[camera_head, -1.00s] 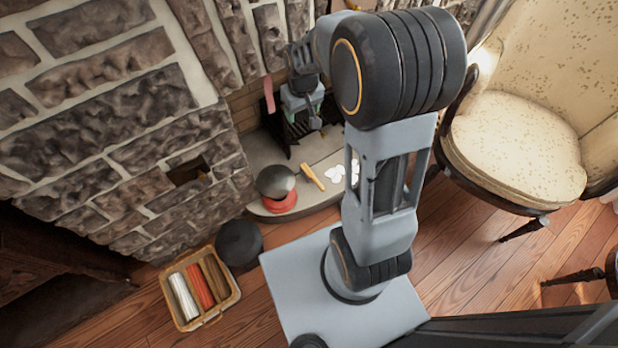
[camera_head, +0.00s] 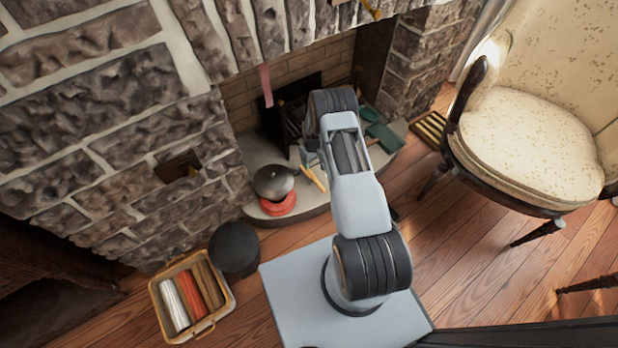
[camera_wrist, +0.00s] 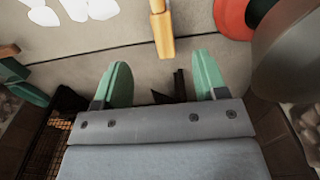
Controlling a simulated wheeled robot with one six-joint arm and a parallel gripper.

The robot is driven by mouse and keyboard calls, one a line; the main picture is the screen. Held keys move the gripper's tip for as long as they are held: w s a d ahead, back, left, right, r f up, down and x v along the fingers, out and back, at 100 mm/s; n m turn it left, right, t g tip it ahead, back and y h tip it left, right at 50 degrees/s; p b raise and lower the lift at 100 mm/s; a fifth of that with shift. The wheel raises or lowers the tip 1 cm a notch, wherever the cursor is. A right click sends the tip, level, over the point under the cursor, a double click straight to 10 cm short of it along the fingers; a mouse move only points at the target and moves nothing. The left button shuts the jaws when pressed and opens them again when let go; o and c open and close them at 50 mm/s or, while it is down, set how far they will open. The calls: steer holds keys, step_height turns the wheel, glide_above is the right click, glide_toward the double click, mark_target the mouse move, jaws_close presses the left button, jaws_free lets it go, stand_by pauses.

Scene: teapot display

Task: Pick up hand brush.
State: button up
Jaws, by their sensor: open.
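A slim yellow-and-brown stick-like thing (camera_wrist: 162,32), perhaps the hand brush, lies on the pale hearth in the wrist view. In the head view it shows (camera_head: 314,180) beside the red and grey things, partly behind my arm. I cannot tell whether it has bristles. My gripper (camera_wrist: 163,68) is open, with green fingers apart and nothing between them. The stick's near end lies just past the fingertips, roughly in line with the gap. In the head view, my arm mostly hides my gripper.
A grey dome (camera_head: 274,182) sits over a red ring-like thing (camera_head: 279,204) on the hearth, close to the stick. Green things (camera_head: 384,138) lie right of my arm. White pieces (camera_wrist: 88,8) lie at the top of the wrist view. A basket (camera_head: 228,300) and armchair (camera_head: 520,150) stand on the floor.

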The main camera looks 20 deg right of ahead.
mark_target(312, 176)
step_height(312, 176, down, 14)
steer(key=b, duration=0.5)
steer(key=shift+r, duration=0.2)
steer(key=shift+c, duration=0.4)
steer(key=c, duration=1)
steer(key=shift+r, duration=0.2)
